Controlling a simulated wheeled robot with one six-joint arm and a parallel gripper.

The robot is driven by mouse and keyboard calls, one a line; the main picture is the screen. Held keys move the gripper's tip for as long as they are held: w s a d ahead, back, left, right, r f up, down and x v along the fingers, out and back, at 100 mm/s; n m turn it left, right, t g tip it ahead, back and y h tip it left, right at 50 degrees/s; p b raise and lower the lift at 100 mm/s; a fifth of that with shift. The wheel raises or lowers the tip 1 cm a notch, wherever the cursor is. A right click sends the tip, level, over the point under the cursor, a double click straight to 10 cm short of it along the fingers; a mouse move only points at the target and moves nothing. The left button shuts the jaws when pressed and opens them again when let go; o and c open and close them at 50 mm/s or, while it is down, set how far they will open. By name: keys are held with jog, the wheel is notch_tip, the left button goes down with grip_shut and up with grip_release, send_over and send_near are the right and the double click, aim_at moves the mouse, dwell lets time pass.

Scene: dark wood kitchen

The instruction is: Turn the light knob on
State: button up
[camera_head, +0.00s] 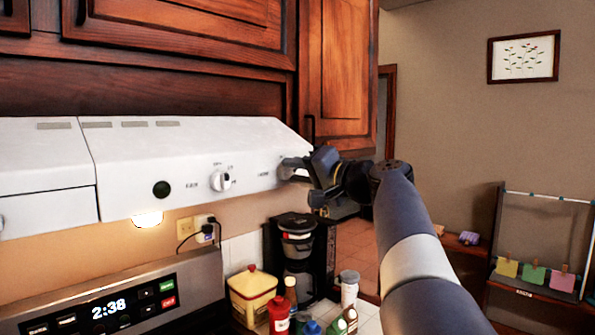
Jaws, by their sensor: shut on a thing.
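A white range hood (130,150) hangs under the dark wood cabinets. One white knob (220,181) shows on its front with small labels around it. My gripper (294,168) is at the right end of the hood's front, beside another small label, with its fingers shut on what I take to be the light knob. That knob is mostly hidden by the fingers. A lamp (148,219) under the hood glows bright. My arm reaches in from the lower right.
Cabinet doors (340,70) sit just above the hood. Below are a stove panel (105,307), a black coffee maker (296,250), a yellow canister (252,296) and several bottles. The room to the right is open, with a shelf (545,280) far off.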

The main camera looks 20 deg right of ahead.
jog(key=shift+m, duration=0.3)
jog(key=o, duration=1)
jog(key=shift+c, duration=0.2)
jog(key=b+v, duration=0.3)
jog(key=v, duration=0.8)
jog(key=shift+b, duration=0.3)
jog(key=shift+w, duration=0.15)
